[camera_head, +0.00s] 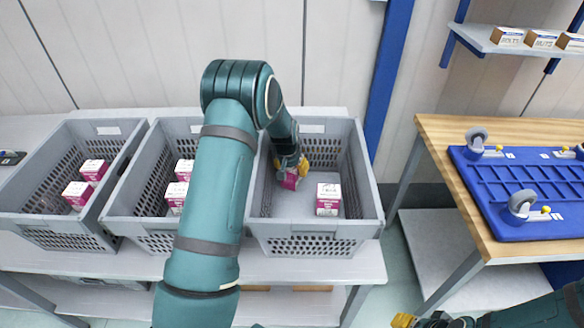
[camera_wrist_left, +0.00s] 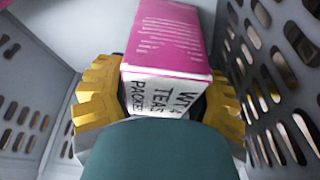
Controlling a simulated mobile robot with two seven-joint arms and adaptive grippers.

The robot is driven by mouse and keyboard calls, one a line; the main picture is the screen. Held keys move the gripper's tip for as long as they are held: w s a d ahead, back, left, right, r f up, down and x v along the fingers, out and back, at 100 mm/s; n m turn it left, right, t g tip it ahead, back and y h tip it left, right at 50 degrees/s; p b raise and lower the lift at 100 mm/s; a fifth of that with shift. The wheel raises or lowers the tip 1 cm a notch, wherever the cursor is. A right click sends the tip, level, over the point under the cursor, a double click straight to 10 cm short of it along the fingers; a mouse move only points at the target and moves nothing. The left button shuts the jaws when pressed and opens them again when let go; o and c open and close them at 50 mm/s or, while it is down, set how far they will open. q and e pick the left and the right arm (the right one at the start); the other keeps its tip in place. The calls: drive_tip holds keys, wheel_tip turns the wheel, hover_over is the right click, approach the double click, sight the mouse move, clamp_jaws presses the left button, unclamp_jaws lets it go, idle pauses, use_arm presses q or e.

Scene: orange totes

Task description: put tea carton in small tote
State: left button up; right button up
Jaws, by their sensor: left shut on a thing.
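My left gripper (camera_head: 290,170) reaches down into the rightmost of three grey totes (camera_head: 312,246). Its yellow fingers are shut on a pink and white tea carton (camera_head: 289,182), partly hidden by the fingers. In the left wrist view the tea carton (camera_wrist_left: 166,38) sits between both fingers (camera_wrist_left: 160,105), its white lettered end towards me. I cannot tell whether it touches the tote floor. Another such carton (camera_head: 328,199) stands to its right in the same tote. My right gripper (camera_head: 404,320) shows only in part at the bottom edge; its jaws are unclear.
The middle tote (camera_head: 150,234) and left tote (camera_head: 58,232) each show two similar cartons. My left arm covers part of the middle tote. A wooden table (camera_head: 455,215) at right bears a blue wheeled platform (camera_head: 507,194) upside down. A shelf (camera_head: 480,38) holds small boxes.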

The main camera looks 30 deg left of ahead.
use_arm(q)
drive_tip(key=shift+f, duration=0.2)
drive_tip(key=o, duration=1.4)
drive_tip(key=shift+o, duration=0.2)
drive_tip(key=v, duration=1.2)
